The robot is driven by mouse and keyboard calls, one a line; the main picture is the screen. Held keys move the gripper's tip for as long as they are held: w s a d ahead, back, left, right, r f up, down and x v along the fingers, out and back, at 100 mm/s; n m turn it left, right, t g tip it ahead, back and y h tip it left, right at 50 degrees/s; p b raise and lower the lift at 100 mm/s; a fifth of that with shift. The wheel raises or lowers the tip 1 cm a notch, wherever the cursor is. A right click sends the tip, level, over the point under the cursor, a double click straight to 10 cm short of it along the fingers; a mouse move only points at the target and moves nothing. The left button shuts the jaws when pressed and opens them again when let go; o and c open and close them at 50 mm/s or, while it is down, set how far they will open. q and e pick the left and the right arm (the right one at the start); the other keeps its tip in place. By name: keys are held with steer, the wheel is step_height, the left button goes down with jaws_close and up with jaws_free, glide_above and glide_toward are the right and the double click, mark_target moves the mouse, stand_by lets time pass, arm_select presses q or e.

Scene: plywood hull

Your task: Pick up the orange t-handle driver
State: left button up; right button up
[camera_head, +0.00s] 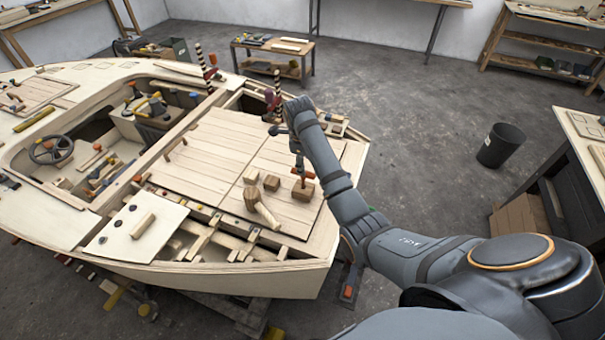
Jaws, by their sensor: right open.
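The orange t-handle driver (303,174) appears to stand upright in a small wooden block (303,191) on the plank deck, its orange crossbar at the top. My right arm reaches in from the right, over the deck. My right gripper (298,157) is open and points down just above the orange handle; it looks empty. The view is too small to show whether the fingers touch the handle. My left gripper is not in view.
Small wooden blocks (272,183) and a wooden mallet (262,209) lie left of the driver's block. A pale panel (135,228) lies at the front left of the hull. The right side of the plank deck (225,150) has some bare room.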

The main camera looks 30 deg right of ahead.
mark_target(303, 184)
steer(key=f, duration=0.1)
steer(key=f+p, duration=0.1)
steer(key=f, duration=0.1)
steer(key=w+d+f, duration=0.1)
steer(key=f, duration=0.1)
steer(key=shift+f+p, duration=0.2)
steer(key=shift+p, duration=0.1)
steer(key=f, duration=0.2)
steer(key=w+f, duration=0.1)
steer(key=shift+d+f, duration=0.25)
steer(key=shift+f, duration=0.15)
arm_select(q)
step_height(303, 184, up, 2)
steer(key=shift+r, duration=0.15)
arm_select(e)
steer(key=shift+s+r, duration=0.1)
jaws_close()
